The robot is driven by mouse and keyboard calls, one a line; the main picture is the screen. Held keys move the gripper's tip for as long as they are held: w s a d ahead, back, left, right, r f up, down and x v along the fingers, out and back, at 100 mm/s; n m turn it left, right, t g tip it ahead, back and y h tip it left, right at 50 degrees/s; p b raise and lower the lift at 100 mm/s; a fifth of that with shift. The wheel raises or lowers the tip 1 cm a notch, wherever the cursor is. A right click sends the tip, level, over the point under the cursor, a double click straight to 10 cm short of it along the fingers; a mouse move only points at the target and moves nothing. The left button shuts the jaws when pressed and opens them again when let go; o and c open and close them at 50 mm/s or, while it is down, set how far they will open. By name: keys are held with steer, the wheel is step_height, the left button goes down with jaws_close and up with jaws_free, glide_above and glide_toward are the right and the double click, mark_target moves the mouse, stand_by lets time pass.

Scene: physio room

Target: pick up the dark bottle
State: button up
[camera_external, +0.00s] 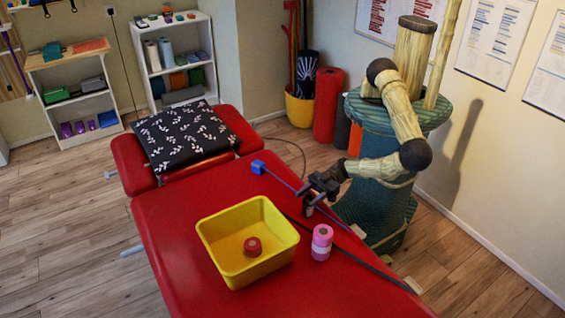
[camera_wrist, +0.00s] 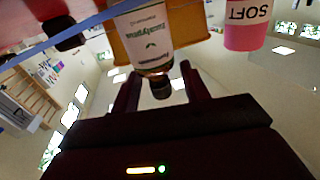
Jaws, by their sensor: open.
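The bottle (camera_wrist: 145,38), with a pale label, green lettering and a dark cap, hangs neck-down in the tilted wrist view. Its cap lies between the two fingers of my gripper (camera_wrist: 160,75), with gaps visible beside it. I cannot tell whether either finger touches it. In the external view my gripper (camera_external: 311,200) is low over the right edge of the red treatment table (camera_external: 180,245). There the bottle cannot be told apart from the dark gripper. My gripper is open.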

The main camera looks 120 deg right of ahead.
steer(key=shift+w, duration=0.2)
steer(key=shift+c, duration=0.3)
jaws_close()
